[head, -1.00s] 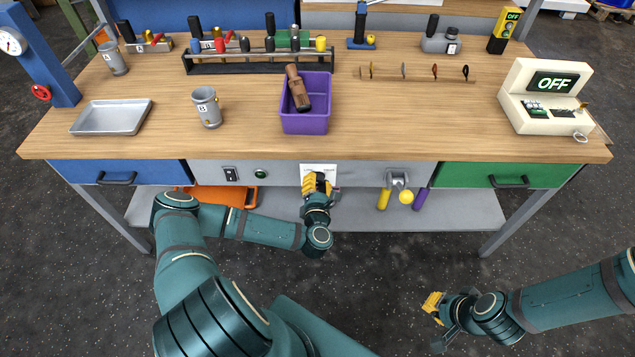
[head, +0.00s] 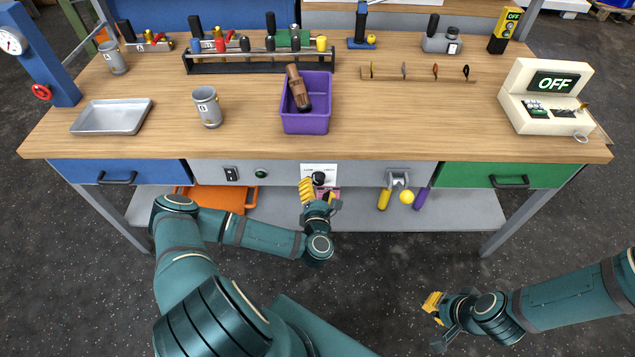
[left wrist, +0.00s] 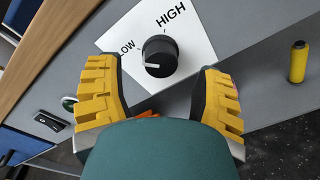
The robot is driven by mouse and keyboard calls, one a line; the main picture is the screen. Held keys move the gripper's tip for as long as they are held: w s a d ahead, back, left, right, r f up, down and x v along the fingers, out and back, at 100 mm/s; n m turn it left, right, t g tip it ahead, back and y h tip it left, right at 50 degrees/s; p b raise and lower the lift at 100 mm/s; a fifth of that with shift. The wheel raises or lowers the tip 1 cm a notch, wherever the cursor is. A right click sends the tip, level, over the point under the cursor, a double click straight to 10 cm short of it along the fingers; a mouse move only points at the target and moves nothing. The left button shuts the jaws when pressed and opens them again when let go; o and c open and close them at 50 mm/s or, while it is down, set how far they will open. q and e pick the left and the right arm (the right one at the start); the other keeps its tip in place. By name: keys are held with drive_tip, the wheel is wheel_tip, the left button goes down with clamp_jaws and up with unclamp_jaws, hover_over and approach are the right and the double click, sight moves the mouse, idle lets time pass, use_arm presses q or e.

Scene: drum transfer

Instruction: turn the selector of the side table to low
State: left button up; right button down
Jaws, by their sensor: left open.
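The selector is a black round knob (head: 319,178) on a white plate (head: 307,168) on the grey front panel of the table. In the left wrist view the knob (left wrist: 160,54) sits between the labels LOW and HIGH. Its white pointer mark is at its left, on the LOW side. My left gripper (head: 321,194) is in front of and just below the knob. In the left wrist view its yellow fingers (left wrist: 160,88) are spread on either side of the knob, with gaps visible. My right gripper (head: 438,322) hangs open and empty, low over the floor at the right.
A rocker switch (head: 231,174) and green button (head: 261,173) lie left of the plate. The tabletop edge overhangs; a lower shelf (head: 460,212) lies beneath.

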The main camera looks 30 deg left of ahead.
use_arm(q)
drive_tip(key=v, duration=0.9)
drive_tip(key=shift+s+d, duration=0.1)
drive_tip(key=w+d+f+m+g+h, duration=0.2)
drive_tip(key=d+f+m+g+h, duration=0.1)
drive_tip(key=d+m+h, duration=1.3)
drive_tip(key=s+r+m+g+y, duration=0.3)
drive_tip(key=s+m+g, duration=0.5)
drive_tip(key=m, duration=0.7)
drive_tip(key=shift+m+g, duration=0.4)
drive_tip(key=shift+g, duration=0.7)
drive_tip(key=shift+s+a, duration=0.1)
